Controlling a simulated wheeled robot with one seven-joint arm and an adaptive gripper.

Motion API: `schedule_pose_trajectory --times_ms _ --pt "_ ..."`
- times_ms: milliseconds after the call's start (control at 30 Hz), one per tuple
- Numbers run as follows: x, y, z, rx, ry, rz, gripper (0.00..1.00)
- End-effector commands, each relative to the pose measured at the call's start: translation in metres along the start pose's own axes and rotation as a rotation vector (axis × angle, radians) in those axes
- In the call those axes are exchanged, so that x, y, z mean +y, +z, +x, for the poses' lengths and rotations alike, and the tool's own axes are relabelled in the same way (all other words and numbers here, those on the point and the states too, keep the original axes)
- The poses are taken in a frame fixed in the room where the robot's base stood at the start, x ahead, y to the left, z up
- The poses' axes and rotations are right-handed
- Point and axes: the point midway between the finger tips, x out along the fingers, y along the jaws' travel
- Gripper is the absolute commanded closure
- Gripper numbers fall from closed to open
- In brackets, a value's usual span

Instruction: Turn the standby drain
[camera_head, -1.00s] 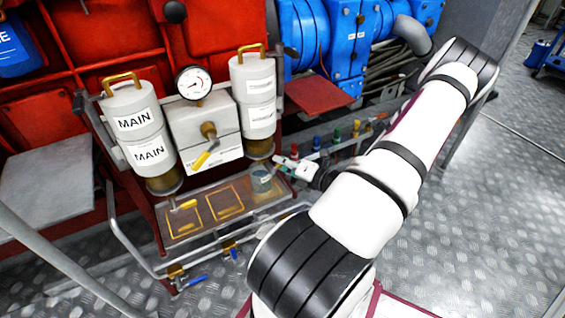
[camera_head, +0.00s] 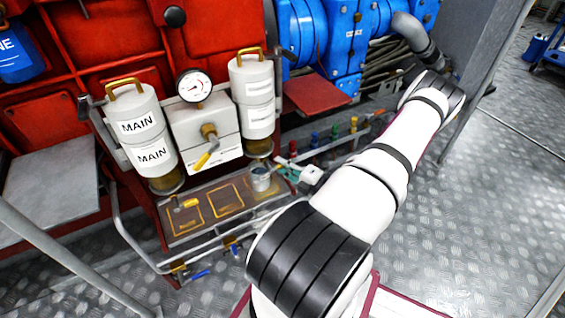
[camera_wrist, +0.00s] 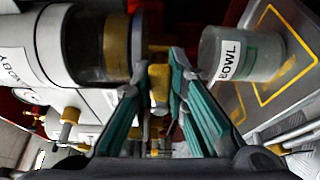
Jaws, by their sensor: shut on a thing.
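The standby canister is the right white cylinder (camera_head: 252,92) in the head view, with an amber bowl-shaped bottom. In the wrist view it lies sideways at the left (camera_wrist: 45,45), its label partly cut off. A small brass drain piece (camera_wrist: 159,84) stands off its bottom end. My gripper (camera_wrist: 160,105), with teal finger pads, is closed around this brass piece. In the head view my gripper (camera_head: 286,168) is low beside the canister's bottom, and the drain is hidden there. A grey cup labelled BOWL (camera_wrist: 243,55) is close to the right finger; it also shows in the head view (camera_head: 261,179).
The MAIN canister (camera_head: 140,130) stands left of a gauge block with a yellow-handled lever (camera_head: 206,158). A tray with yellow outlines (camera_head: 185,222) lies below. Pipe rails and blue-handled valves (camera_head: 200,274) edge its front. Coloured knobs (camera_head: 334,132) stand behind my gripper.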

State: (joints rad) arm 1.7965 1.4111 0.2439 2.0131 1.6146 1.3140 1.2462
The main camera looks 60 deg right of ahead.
Motion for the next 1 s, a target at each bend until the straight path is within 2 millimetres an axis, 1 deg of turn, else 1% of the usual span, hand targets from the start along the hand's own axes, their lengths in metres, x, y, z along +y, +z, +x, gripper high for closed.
schedule_pose_trajectory --times_ms 200,633,667,700,733,1000 --pt "-0.0027 0.0003 -0.0006 -0.001 0.020 0.050 1.00" --pt "-0.0036 0.0003 -0.0007 -0.002 0.022 0.060 1.00" --pt "-0.0036 0.0003 -0.0007 -0.002 0.022 0.060 0.81" --pt "-0.0036 0.0003 -0.0007 -0.002 0.022 0.060 0.72" --pt "-0.0036 0.0003 -0.0006 -0.002 0.022 0.059 0.66" --pt "-0.0031 0.0001 -0.0003 -0.001 0.023 0.059 0.65"
